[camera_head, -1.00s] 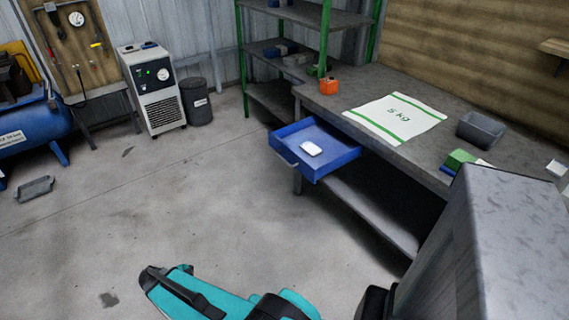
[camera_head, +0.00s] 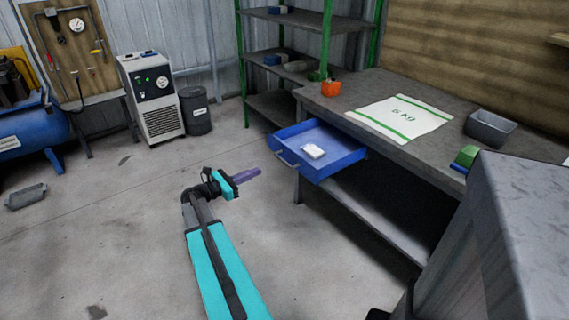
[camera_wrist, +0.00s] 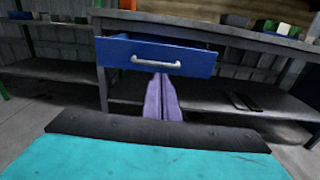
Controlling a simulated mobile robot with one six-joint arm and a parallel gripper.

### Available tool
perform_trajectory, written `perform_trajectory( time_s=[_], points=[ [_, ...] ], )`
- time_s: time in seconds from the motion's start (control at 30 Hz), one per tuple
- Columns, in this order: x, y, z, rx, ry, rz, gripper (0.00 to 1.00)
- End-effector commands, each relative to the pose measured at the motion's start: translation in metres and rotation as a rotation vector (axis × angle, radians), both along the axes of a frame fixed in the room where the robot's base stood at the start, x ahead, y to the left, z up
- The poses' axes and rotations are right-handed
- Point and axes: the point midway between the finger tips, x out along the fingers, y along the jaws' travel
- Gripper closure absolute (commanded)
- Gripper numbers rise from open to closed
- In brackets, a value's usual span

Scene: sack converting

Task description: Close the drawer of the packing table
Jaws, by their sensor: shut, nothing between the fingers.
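The blue drawer (camera_head: 335,161) of the packing table (camera_head: 380,84) stands pulled out, with a small white object (camera_head: 313,151) lying inside it. In the wrist view the drawer front (camera_wrist: 190,57) faces me, with its pale bar handle (camera_wrist: 156,63) across the middle. My gripper (camera_head: 258,171) is to the left of the drawer in the head view, apart from it, pointing towards it. In the wrist view its purple fingers (camera_wrist: 162,80) are together and empty, their tips just below the handle in the picture. I cannot tell the exact gap to the drawer front.
A green-post shelf (camera_head: 290,66) stands behind. The floor (camera_head: 120,225) left of the drawer is clear.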

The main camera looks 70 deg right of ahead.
Motion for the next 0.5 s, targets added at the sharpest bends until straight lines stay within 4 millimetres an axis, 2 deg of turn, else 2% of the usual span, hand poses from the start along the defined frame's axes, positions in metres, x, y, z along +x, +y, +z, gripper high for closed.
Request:
perform_trajectory(
  time_s=[0.17, 0.5],
  points=[
    [-0.0045, -0.0093, 0.0106, -0.017, 0.036, -0.008, 1.00],
    [-0.0054, -0.0098, 0.0105, -0.016, 0.034, -0.008, 1.00]
  ],
)
